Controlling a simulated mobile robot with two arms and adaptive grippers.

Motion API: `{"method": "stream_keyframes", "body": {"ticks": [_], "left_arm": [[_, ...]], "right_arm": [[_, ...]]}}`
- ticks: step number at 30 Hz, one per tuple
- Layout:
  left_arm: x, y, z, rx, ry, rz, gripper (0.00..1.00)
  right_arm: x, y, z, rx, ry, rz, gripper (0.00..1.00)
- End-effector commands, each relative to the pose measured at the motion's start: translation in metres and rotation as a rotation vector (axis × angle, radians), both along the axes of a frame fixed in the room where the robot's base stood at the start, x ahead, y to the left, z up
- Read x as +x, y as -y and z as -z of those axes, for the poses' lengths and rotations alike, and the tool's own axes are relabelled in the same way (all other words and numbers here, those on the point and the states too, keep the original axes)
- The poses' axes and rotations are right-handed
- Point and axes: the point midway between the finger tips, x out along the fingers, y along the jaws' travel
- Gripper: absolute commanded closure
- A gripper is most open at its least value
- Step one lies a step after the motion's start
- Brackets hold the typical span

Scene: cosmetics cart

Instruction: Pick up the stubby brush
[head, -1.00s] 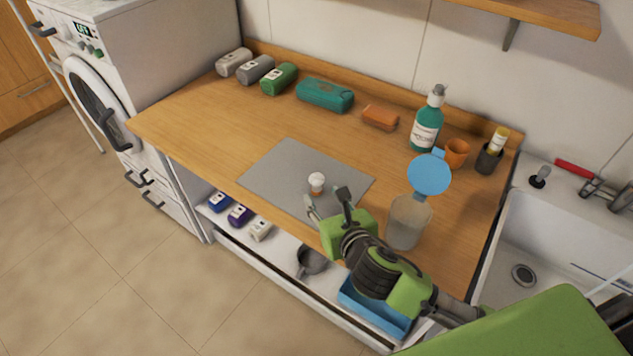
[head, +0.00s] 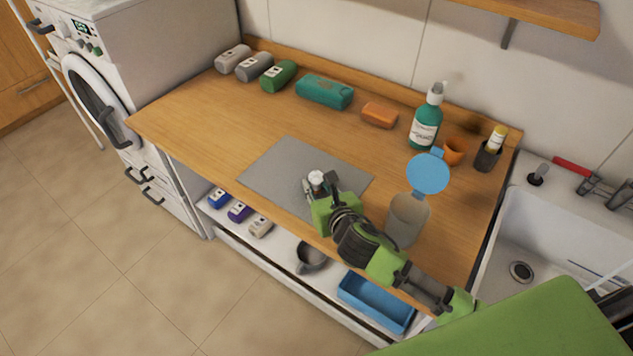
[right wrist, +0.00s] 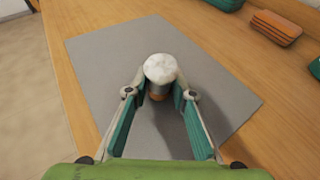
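The stubby brush (head: 316,178) has a round white head over an orange-brown lower part. It stands upright on the grey mat (head: 274,168). My right gripper (head: 320,186) is at the brush in the head view. In the right wrist view the brush (right wrist: 160,69) stands between the fingertips of my right gripper (right wrist: 160,92), one finger on each side. The fingers are spread, and I cannot tell whether they touch the brush. The lower part of the brush is partly hidden in the head view. My left gripper is not in view.
A clear container with a blue lid (head: 428,173) stands right of my right arm. A green pump bottle (head: 426,122), an orange cup (head: 454,151) and a dark holder (head: 487,157) stand at the back right. A blue tray (head: 376,302) sits on the shelf below.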

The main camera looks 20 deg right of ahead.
Motion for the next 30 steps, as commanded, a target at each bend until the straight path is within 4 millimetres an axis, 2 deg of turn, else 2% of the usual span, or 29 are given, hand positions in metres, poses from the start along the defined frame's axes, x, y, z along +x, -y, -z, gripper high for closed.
{"method": "stream_keyframes", "body": {"ticks": [1, 2, 12, 17, 21, 30], "left_arm": [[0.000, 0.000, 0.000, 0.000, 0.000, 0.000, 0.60], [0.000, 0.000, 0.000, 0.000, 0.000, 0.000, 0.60], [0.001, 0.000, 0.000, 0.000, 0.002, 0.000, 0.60], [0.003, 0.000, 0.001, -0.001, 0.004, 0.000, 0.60], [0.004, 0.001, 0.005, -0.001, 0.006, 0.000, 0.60], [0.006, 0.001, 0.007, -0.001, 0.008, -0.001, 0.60]], "right_arm": [[0.000, 0.000, 0.000, 0.000, 0.000, 0.000, 0.94], [0.000, 0.000, 0.000, 0.000, 0.000, 0.000, 0.99], [0.000, 0.000, -0.001, 0.000, 0.000, 0.000, 0.99], [0.001, 0.000, -0.010, 0.000, 0.004, -0.001, 0.99], [0.001, 0.000, -0.034, -0.002, 0.009, -0.002, 0.99], [-0.060, 0.003, -0.095, -0.001, 0.002, -0.005, 0.99]]}}
